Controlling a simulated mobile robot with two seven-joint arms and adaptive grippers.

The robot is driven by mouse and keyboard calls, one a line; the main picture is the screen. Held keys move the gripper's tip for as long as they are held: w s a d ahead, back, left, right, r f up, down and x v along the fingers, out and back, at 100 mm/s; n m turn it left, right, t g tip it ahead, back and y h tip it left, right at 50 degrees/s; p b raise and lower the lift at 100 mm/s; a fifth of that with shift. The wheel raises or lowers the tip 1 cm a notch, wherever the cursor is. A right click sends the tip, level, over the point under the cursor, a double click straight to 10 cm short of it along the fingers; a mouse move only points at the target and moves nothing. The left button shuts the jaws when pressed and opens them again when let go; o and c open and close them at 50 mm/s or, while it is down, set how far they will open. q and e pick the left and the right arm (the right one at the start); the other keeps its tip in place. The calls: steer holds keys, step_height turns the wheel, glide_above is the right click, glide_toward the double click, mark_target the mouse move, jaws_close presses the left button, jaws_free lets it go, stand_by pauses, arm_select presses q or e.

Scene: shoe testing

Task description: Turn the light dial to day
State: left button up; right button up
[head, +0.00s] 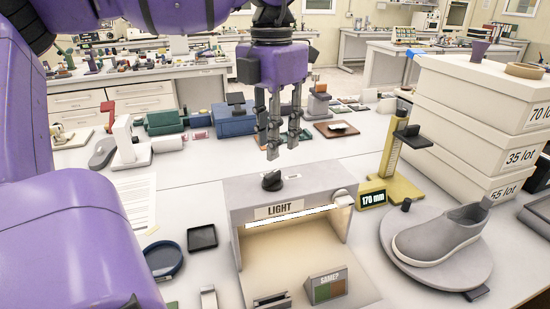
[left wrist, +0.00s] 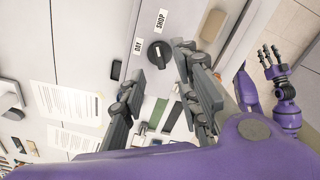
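The light box (head: 240,200) stands on the table with a lit strip under its LIGHT label. Its black round dial (head: 271,181) is on top, and the dial also shows in the left wrist view (left wrist: 159,55). There, a SHOP label (left wrist: 161,20) lies above the dial and a short label (left wrist: 138,45), too small to read surely, lies left of it. My left gripper (head: 283,148) is open and empty above the dial, pointing down, apart from it. In the left wrist view its fingers (left wrist: 172,62) are spread. My right gripper (left wrist: 272,54) shows there with spread fingers.
A yellow height gauge (head: 396,165) and a grey shoe (head: 440,238) on a round stand are right of the box. Stacked white boxes (head: 455,125) stand behind. A black tray (head: 202,238) and a blue dish (head: 163,259) lie to the left.

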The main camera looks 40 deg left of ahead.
mark_target(272, 173)
arm_select(q)
step_height(272, 173, down, 6)
steer(key=shift+s+f, duration=0.1)
steer(key=shift+s, duration=0.05)
steer(key=shift+f, duration=0.55)
steer(key=c, duration=0.5)
jaws_close()
arm_select(e)
steer(key=shift+s+d+f, duration=0.15)
steer(key=shift+s+f, duration=0.05)
steer(key=shift+s, duration=0.25)
